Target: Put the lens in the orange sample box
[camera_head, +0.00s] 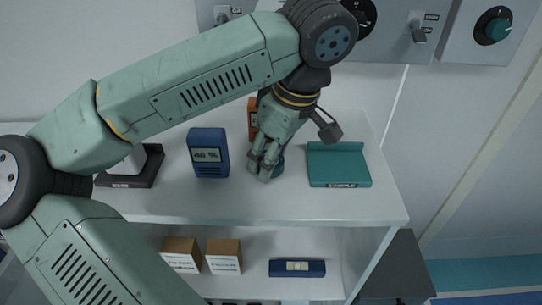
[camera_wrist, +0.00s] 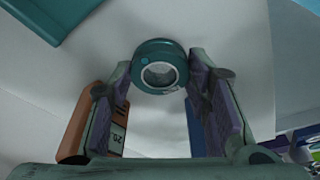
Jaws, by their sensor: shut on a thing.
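The lens, a round glass in a thick teal ring (camera_wrist: 160,48), sits between my fingertips in the wrist view. My gripper (camera_wrist: 160,82) is shut on it from both sides. In the head view my gripper (camera_head: 264,166) is low over the white table top, and only a teal edge of the lens (camera_head: 279,164) shows beside the fingers. I cannot tell whether the lens touches the table. A teal flat box (camera_head: 338,160) labelled SAMPLE lies to the right of my gripper; its corner (camera_wrist: 50,15) shows at upper left in the wrist view. No orange sample box is clearly visible.
An orange device with a display (camera_wrist: 78,125) stands close by, mostly hidden behind my arm in the head view (camera_head: 252,118). A blue meter (camera_head: 208,152) stands left of my gripper. Two brown boxes (camera_head: 224,250) and a blue level (camera_head: 297,268) are on the lower shelf.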

